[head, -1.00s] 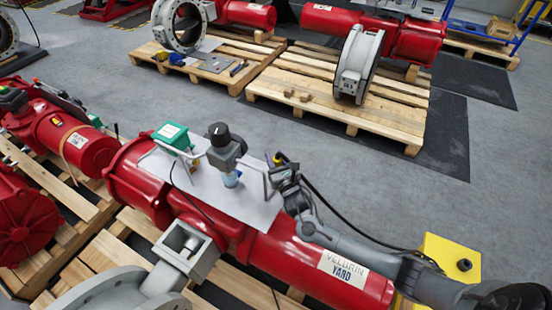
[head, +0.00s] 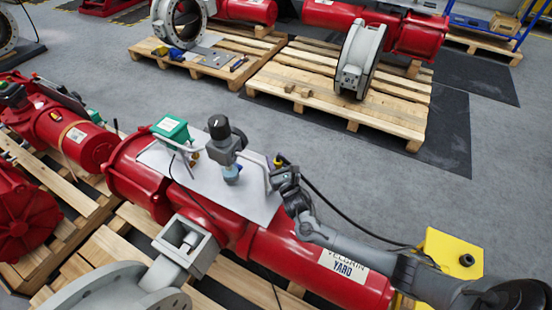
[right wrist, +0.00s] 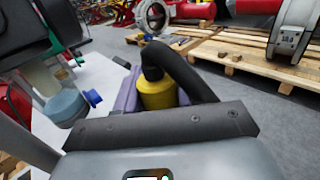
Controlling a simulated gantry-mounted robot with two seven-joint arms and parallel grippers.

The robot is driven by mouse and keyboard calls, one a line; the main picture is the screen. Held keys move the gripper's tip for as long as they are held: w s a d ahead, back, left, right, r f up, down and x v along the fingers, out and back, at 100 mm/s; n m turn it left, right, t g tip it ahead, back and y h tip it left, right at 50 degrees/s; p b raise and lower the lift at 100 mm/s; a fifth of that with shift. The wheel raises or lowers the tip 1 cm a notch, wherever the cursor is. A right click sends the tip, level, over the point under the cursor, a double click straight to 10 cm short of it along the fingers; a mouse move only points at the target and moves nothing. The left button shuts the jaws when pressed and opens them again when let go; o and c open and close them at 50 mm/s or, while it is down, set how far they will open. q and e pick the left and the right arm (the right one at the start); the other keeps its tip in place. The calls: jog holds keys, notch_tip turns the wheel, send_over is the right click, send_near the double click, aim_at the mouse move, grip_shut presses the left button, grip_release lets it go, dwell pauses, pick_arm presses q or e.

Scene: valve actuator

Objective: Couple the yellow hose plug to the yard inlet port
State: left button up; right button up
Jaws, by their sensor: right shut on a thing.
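The yellow hose plug (head: 278,160) is in my right gripper (head: 282,168), with a black hose trailing from it. In the right wrist view the plug (right wrist: 158,92) sits between purple finger pads (right wrist: 127,95), and the hose arches over its top. The red actuator labelled VELBRIN YARD (head: 345,265) lies below my right arm. Its regulator (head: 223,143) stands on the grey plate, left of the gripper. A small blue fitting (right wrist: 92,97) shows beside the regulator bowl, left of and apart from the plug. I cannot make out the inlet port. My left gripper is not in view.
A bent grey rail (head: 266,173) stands on the plate beside the gripper. A green box (head: 172,128) sits at the plate's left. The hose runs to a yellow box (head: 455,262) at right. Grey floor is open behind the actuator.

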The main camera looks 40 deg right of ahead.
aim_at(276, 166)
jog(key=shift+f, duration=0.55)
dwell(0.7)
dwell(0.7)
jog(key=shift+p, duration=0.55)
jog(key=shift+p, duration=0.4)
dwell(0.4)
jog(key=shift+f, duration=0.35)
dwell(0.4)
jog(key=shift+f+b, duration=0.6)
jog(key=shift+f, duration=0.2)
